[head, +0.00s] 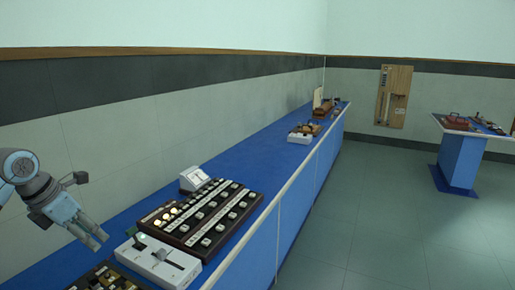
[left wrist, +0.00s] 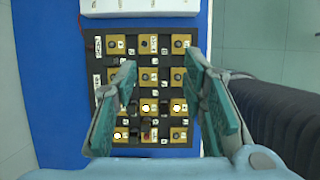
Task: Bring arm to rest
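My left arm comes in from the left in the head view, and its gripper (head: 97,240) hangs tilted down over the near left end of the blue bench (head: 255,150). In the left wrist view the two green-padded fingers of the left gripper (left wrist: 160,62) stand well apart with nothing between them. Below them is a dark board with yellow blocks (left wrist: 153,76), partly hidden by the fingers. The same board shows at the bottom edge of the head view (head: 100,278). My right gripper is in neither view.
A white box with a lever (head: 158,262), a dark panel with rows of knobs (head: 212,215) and a small grey-white display unit (head: 193,179) stand on the bench. More apparatus (head: 304,132) is farther along. Open floor (head: 400,200) lies to the right, before a second table (head: 460,160).

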